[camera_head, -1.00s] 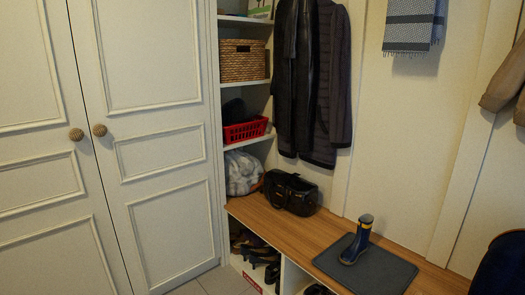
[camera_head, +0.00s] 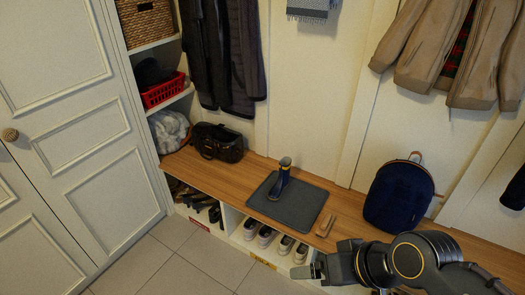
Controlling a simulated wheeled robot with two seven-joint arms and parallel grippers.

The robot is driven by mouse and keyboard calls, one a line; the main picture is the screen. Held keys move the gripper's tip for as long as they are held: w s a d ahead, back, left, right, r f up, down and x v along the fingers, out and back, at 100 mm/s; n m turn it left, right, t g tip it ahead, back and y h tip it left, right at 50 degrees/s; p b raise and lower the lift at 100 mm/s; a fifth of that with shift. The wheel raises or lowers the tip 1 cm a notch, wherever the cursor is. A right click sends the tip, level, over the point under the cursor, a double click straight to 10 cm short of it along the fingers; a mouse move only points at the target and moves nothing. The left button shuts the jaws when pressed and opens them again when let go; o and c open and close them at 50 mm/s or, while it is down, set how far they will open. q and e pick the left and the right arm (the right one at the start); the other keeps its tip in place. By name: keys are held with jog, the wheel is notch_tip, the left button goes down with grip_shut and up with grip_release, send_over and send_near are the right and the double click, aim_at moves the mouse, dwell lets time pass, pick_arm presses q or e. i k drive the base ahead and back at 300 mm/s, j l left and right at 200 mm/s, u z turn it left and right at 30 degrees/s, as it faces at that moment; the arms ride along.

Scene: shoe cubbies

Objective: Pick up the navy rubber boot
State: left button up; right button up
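The navy rubber boot (camera_head: 279,179) stands upright on a dark grey mat (camera_head: 298,206) on the wooden bench. It has a yellow stripe and a paler sole, and nothing touches it but the mat. My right gripper (camera_head: 305,271) is at the lower right, in front of the bench's front edge, well apart from the boot. It is small and seen edge-on, so its opening is unclear. My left gripper is not in view.
A small wooden item (camera_head: 326,226) lies right of the mat, and a navy backpack (camera_head: 399,197) stands farther right. A black bag (camera_head: 217,143) sits at the bench's left end. Shoes (camera_head: 265,236) fill the cubbies below. Coats hang above.

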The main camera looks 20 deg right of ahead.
aim_at(275, 195)
jog(key=i+l, duration=0.15)
jog(key=i, duration=0.4)
jog(key=i+l, duration=0.15)
jog(key=i, duration=0.45)
jog(key=i+l, duration=0.15)
jog(key=i, duration=0.4)
jog(key=u, duration=0.05)
